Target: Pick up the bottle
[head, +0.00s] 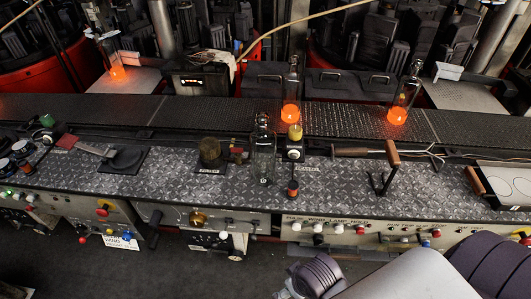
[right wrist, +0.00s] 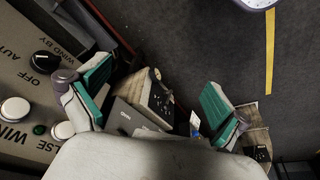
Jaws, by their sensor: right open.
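A clear, empty-looking glass bottle (head: 263,162) stands upright on the near patterned metal bench, around its middle. Two bottles with glowing orange bottoms stand behind it on the dark conveyor, one near the middle (head: 291,92) and one to the right (head: 403,97). Another glowing bottle (head: 113,58) is at the far left. My right gripper (right wrist: 155,88) is open in the right wrist view, its teal pads apart with nothing between them. No bottle shows in that view. My right arm enters the head view at the bottom right, in front of the bench. My left gripper is out of view.
A dark dome-like part (head: 210,152) stands left of the clear bottle, and a small post with a yellow top (head: 295,138) on its right. A wood-handled tool (head: 391,155) rises farther right. Knobs line the bench front (head: 340,229). Dark floor (head: 190,277) lies before it.

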